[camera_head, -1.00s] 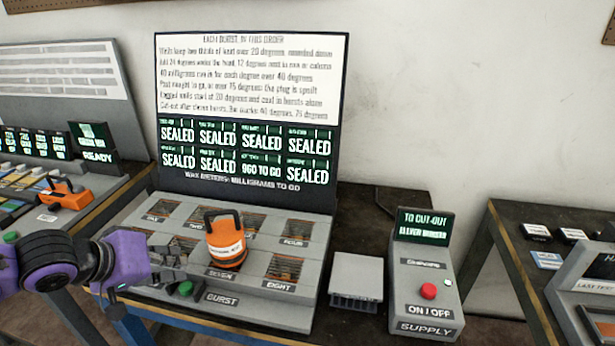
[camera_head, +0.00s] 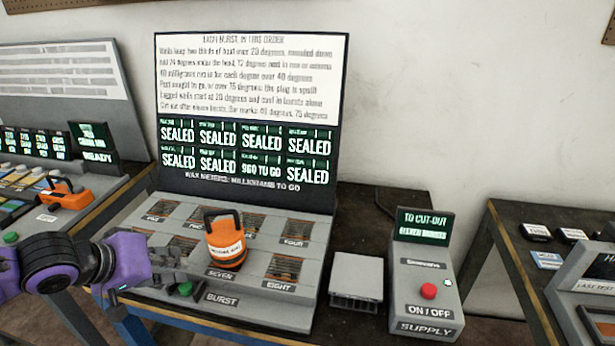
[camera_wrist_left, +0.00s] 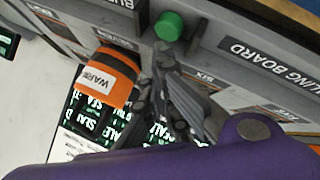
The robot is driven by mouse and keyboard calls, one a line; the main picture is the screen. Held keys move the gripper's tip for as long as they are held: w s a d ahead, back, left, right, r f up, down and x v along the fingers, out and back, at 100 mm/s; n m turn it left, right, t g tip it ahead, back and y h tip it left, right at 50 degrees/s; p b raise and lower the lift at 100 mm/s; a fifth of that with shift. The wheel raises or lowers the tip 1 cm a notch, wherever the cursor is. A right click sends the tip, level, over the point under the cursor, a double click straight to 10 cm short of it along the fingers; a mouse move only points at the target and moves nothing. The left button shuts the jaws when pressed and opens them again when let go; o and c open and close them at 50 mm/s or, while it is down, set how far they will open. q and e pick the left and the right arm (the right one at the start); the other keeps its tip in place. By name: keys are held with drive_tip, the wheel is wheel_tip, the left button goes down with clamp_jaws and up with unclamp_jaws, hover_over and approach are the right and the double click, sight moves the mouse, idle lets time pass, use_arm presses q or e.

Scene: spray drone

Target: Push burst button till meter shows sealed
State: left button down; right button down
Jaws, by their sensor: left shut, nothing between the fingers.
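The green burst button (camera_head: 185,289) is on the front of the grey board, left of the BURST label. It also shows in the left wrist view (camera_wrist_left: 169,25). My left gripper (camera_head: 178,280) is shut and empty, its fingertips close to the button; I cannot tell whether they touch it. The meter panel (camera_head: 246,156) has several displays reading SEALED. One display in the lower row (camera_head: 261,170) reads 960 TO GO. An orange warmer (camera_head: 226,240) with a black handle stands on the board above the SEVEN label. My right gripper is not in view.
The supply box (camera_head: 425,270) at the right has a red button and a display reading TO CUT-OUT, ELEVEN BURSTS. A small grey box (camera_head: 357,277) stands beside the board. Another console (camera_head: 60,200) with an orange handled item is at the left.

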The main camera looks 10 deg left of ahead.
use_arm(q)
drive_tip(key=shift+f, duration=0.25)
